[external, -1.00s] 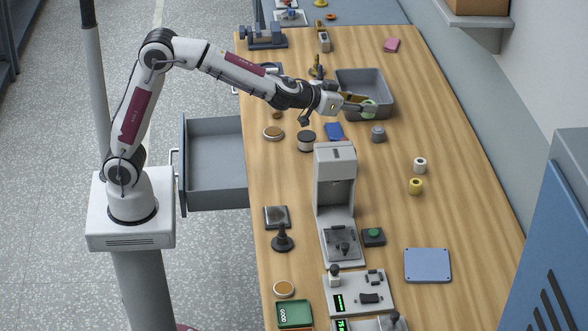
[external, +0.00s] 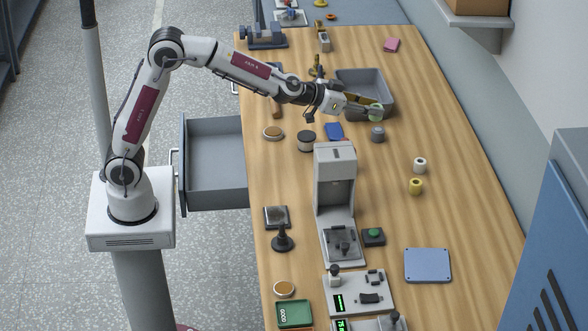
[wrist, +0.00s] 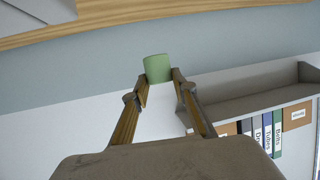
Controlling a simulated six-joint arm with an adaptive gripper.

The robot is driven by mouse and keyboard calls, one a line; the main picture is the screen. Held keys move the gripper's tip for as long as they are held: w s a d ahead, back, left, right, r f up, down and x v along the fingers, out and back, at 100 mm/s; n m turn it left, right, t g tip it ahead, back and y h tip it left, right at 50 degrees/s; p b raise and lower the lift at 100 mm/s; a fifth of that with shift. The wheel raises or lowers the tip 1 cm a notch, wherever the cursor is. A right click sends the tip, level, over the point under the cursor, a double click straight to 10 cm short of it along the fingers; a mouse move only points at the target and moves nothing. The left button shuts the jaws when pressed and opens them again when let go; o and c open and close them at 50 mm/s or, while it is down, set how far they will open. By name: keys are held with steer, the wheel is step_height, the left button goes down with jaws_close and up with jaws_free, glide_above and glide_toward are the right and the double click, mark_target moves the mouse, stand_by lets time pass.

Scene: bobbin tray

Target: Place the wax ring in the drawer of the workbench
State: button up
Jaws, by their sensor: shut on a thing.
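My gripper (external: 370,107) is shut on a pale green bobbin (external: 376,114), held near the front right of the grey tray. In the wrist view, the green bobbin (wrist: 158,68) sits between the fingertips. A round, flat, tan-topped piece (external: 272,133) lies on the bench's left side. A similar tan-topped piece (external: 284,289) lies near the bottom; I cannot tell which of these is the wax ring. The drawer (external: 216,193) is pulled open on the bench's left side and looks empty.
A grey tray (external: 386,89) stands behind my gripper. A grey bobbin (external: 377,134), a dark-sided round tin (external: 306,141) and a blue piece (external: 334,131) lie close by. A tall grey-white machine (external: 335,180) stands mid-bench. A white (external: 420,165) and a yellow bobbin (external: 415,186) stand at right.

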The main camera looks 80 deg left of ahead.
steer(key=shift+w+a+f, duration=0.1)
steer(key=shift+a+f, duration=0.35)
steer(key=shift+f, duration=0.05)
steer(key=shift+a+f+h, duration=0.2)
steer(key=shift+h, duration=0.1)
glide_above(365, 184)
steer(key=shift+m, duration=0.3)
steer(key=shift+a+f, duration=0.1)
steer(key=shift+f, duration=2.6)
steer(key=shift+f, duration=0.1)
step_height(365, 184, down, 14)
steer(key=shift+r, duration=0.1)
steer(key=shift+f, duration=1.95)
steer(key=shift+f, duration=0.2)
